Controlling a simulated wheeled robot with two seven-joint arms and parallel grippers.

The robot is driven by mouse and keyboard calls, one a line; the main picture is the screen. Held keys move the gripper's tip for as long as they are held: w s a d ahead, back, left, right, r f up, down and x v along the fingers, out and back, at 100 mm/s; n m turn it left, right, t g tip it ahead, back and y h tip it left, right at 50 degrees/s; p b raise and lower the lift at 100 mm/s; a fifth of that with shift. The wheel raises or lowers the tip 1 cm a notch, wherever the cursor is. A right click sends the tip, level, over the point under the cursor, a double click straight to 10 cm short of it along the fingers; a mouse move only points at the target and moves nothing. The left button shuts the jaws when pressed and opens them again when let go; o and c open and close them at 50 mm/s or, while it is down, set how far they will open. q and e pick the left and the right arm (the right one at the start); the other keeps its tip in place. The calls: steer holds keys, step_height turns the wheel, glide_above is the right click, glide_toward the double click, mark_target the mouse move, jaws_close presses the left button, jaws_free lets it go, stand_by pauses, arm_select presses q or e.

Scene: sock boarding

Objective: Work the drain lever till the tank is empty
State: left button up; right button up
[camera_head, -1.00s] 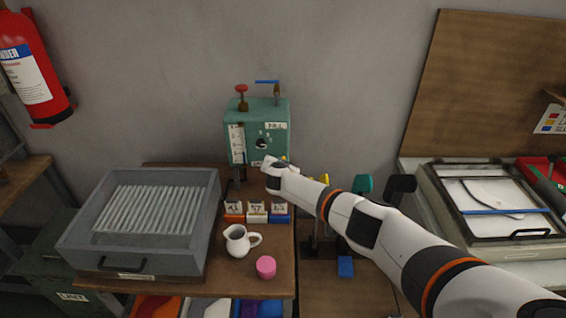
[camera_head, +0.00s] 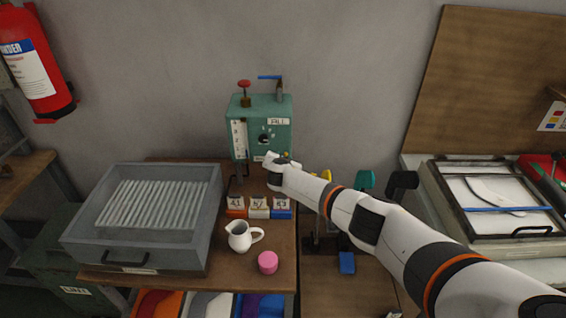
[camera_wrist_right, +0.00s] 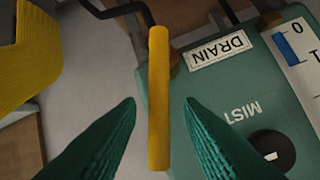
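The teal tank (camera_head: 272,112) stands against the wall at the back of the wooden table in the head view. Its side shows large in the right wrist view, with a DRAIN label (camera_wrist_right: 220,50) and a black MIST knob (camera_wrist_right: 272,148). A yellow lever (camera_wrist_right: 158,70) stretches down the middle of that view. My right gripper (camera_wrist_right: 159,108) is open, its two green fingers on either side of the lever with visible gaps. The gauge (camera_wrist_right: 295,45) shows a short blue bar near 0. In the head view my wrist hides the fingers. My left gripper is out of view.
A grey tray of white rods (camera_head: 150,205) sits on the table's left. Small labelled blocks (camera_head: 258,208), a white jug (camera_head: 240,237) and a pink cylinder (camera_head: 268,262) are in front of the tank. A framed tray (camera_head: 490,200) lies at right.

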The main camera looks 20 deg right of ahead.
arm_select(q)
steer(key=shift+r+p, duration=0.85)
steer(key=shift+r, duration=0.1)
arm_select(e)
steer(key=v, duration=1.1)
steer(key=shift+s, duration=0.35)
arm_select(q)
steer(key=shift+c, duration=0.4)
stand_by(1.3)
